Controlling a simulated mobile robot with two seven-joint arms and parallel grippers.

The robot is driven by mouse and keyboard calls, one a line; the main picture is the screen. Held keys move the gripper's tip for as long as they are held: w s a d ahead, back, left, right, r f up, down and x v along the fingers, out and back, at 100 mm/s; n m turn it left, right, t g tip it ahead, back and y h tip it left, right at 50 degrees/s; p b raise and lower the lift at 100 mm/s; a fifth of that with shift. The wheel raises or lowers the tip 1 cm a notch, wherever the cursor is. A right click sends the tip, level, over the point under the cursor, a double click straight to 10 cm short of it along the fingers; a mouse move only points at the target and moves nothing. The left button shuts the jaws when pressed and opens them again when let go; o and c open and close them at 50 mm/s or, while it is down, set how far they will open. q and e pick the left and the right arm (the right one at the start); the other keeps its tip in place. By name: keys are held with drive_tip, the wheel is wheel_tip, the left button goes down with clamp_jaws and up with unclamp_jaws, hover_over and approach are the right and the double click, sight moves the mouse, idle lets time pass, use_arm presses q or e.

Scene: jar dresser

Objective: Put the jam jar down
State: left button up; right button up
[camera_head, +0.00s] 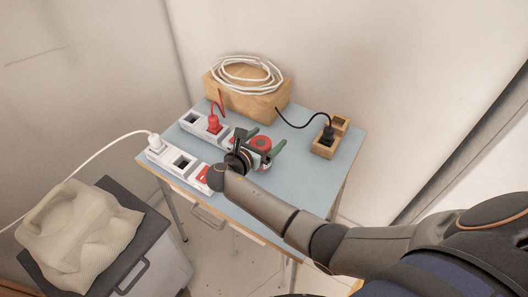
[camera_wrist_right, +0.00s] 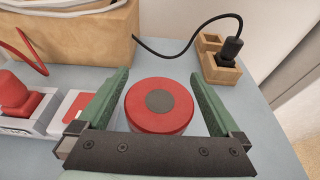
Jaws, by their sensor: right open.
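The jam jar (camera_head: 262,144) stands upright on the blue-grey tabletop (camera_head: 298,185). Its red lid with a dark grey disc shows from above in the right wrist view (camera_wrist_right: 159,104). My right gripper (camera_head: 264,142) is open, with its green fingers on either side of the jar; in the right wrist view (camera_wrist_right: 160,85) small gaps show between the lid and both fingers. The gripper and wrist partly hide the jar in the head view. My left gripper is not in view.
White power strips with a red plug (camera_head: 213,123) and a white plug (camera_head: 155,142) lie left of the jar. A wooden box (camera_head: 240,102) with coiled white cable stands behind. A small wooden holder (camera_head: 323,147) with a black plug is at right. The table's right front is clear.

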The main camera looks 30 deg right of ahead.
drive_tip(key=shift+a, duration=0.1)
drive_tip(key=shift+c, duration=0.9)
drive_tip(key=shift+r, duration=0.1)
clamp_jaws()
